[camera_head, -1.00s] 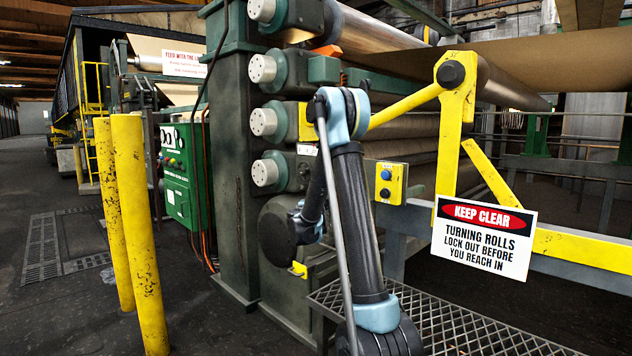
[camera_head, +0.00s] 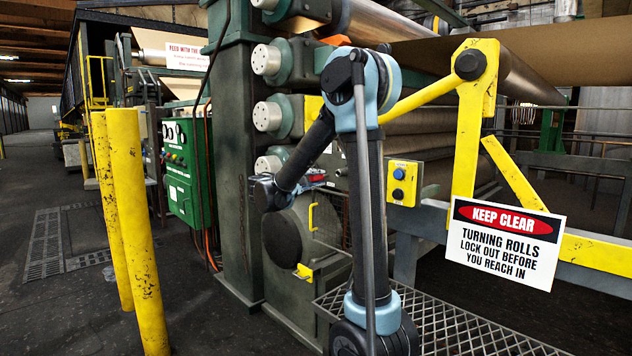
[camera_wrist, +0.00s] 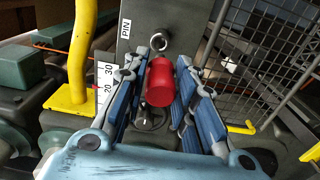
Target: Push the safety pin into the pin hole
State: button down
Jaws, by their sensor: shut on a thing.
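The safety pin (camera_wrist: 160,82) shows in the wrist view as a red cylinder, end toward the camera. My gripper (camera_wrist: 158,88) has its blue-padded fingers on both sides of it and is shut on it. A metal-ringed pin hole (camera_wrist: 160,41) is in a grey plate just above the pin in the picture, beside a "PIN" label (camera_wrist: 125,28). The pin's far end is hidden and it looks apart from the hole. In the head view a small red part shows by the end of my arm, mostly behind arm links.
In the wrist view a wire mesh guard (camera_wrist: 262,60) stands to the right and a yellow bar (camera_wrist: 82,50) to the left. A ruler scale (camera_wrist: 106,85) lies beside the fingers. A second round fitting (camera_wrist: 150,117) is partly hidden below the pin. The head view shows a keep-clear sign (camera_head: 503,243).

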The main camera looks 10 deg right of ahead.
aim_at(324, 176)
jog(key=shift+d, duration=0.2)
jog(key=shift+x, duration=1.95)
jog(key=c, duration=2)
grip_release()
grip_shut()
